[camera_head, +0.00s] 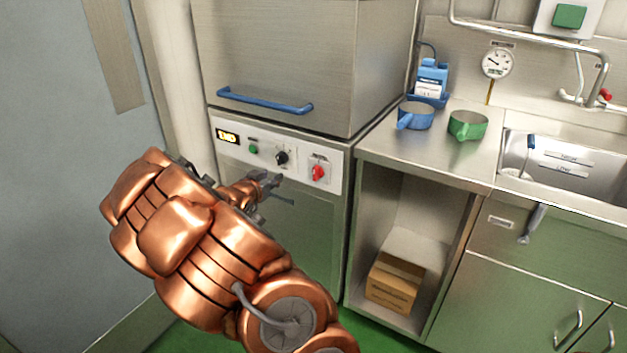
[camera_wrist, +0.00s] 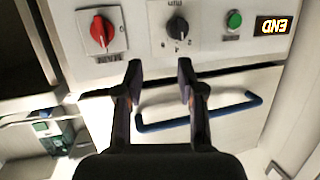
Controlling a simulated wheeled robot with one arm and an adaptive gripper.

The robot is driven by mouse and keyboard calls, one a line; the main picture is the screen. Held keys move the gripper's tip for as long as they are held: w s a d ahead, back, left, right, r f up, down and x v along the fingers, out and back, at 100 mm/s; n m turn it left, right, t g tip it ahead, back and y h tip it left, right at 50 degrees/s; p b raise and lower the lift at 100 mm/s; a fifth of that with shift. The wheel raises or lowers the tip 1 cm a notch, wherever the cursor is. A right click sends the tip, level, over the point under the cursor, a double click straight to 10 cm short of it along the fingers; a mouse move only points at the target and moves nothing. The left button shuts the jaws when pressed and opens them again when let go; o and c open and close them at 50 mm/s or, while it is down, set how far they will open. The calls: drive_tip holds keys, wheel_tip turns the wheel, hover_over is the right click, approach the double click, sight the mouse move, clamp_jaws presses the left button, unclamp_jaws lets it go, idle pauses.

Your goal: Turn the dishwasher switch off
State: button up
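The dishwasher's control panel (camera_head: 300,150) is a pale strip on its steel front. It carries a lit display (camera_head: 228,136), a green button (camera_head: 253,149), a black knob (camera_head: 281,157) and a red rotary switch (camera_head: 318,172) at its right end. The wrist view is turned over: the red switch (camera_wrist: 102,30) is at top left, the black knob (camera_wrist: 177,28) beside it, and the display reads END (camera_wrist: 272,25). My gripper (camera_wrist: 160,75) is open and empty, its fingers apart and touching no control. In the head view my gripper (camera_head: 272,184) is just below the knob, left of the red switch.
A blue handle (camera_head: 265,101) crosses the hood above the panel. To the right are a steel counter (camera_head: 465,167) with a blue pan (camera_head: 416,115) and a green pan (camera_head: 468,124), and a sink (camera_head: 565,170). A cardboard box (camera_head: 395,283) sits on the open shelf below.

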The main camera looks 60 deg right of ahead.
sight(314, 169)
drive_tip(key=shift+s+d+f+m+g+h+b, duration=0.35)
drive_tip(key=shift+s+d+g+h, duration=0.5)
drive_tip(key=shift+d, duration=1.4)
drive_tip(key=shift+s+d+f+m+g+h+b, duration=0.35)
drive_tip(key=shift+s+d, duration=0.75)
drive_tip(key=shift+d, duration=1.15)
drive_tip(key=shift+s+d+f+m+g+h+b, duration=0.35)
drive_tip(key=shift+s+d+g+h, duration=0.5)
drive_tip(key=shift+d, duration=1.4)
drive_tip(key=shift+s+y, duration=0.15)
drive_tip(key=shift+y, duration=0.1)
clamp_jaws()
